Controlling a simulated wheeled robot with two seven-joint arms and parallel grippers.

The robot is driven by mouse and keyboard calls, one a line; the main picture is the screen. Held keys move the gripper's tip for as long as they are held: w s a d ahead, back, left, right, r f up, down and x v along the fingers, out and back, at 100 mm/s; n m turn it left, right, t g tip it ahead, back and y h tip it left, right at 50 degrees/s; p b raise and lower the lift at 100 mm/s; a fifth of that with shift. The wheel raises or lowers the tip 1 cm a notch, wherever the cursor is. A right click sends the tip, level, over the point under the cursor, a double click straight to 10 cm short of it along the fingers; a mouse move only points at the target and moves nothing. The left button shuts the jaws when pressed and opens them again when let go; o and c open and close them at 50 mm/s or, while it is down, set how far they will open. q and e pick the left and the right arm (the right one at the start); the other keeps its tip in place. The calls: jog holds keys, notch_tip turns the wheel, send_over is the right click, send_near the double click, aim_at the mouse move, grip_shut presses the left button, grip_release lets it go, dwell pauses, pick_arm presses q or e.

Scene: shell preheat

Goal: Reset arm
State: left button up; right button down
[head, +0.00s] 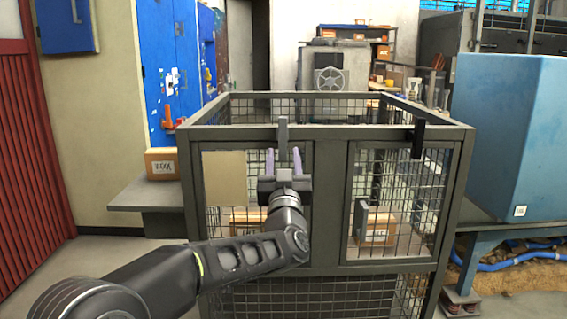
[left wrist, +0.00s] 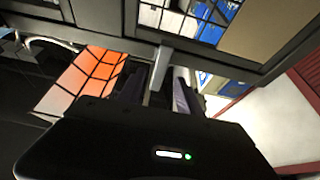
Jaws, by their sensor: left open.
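My left gripper (head: 283,160) is open in front of the dark metal mesh cage (head: 328,200), its two fingers pointing up and apart. It also shows in the left wrist view (left wrist: 156,92). A grey upright handle (head: 283,138) at the cage's front top rises between and beyond the fingertips. In the left wrist view the handle (left wrist: 161,66) appears between the fingers; I cannot tell whether they touch it. No object is held. My right gripper is not in view.
A black handle (head: 417,140) is at the cage's right front. Cardboard boxes (head: 375,229) sit inside the cage. A grey side bench (head: 145,200) stands left, with a carton (head: 161,164). A large blue block (head: 509,135) stands right. Open floor shows at lower left.

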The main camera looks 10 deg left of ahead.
pick_arm(q)
jog(key=shift+v, duration=1.05)
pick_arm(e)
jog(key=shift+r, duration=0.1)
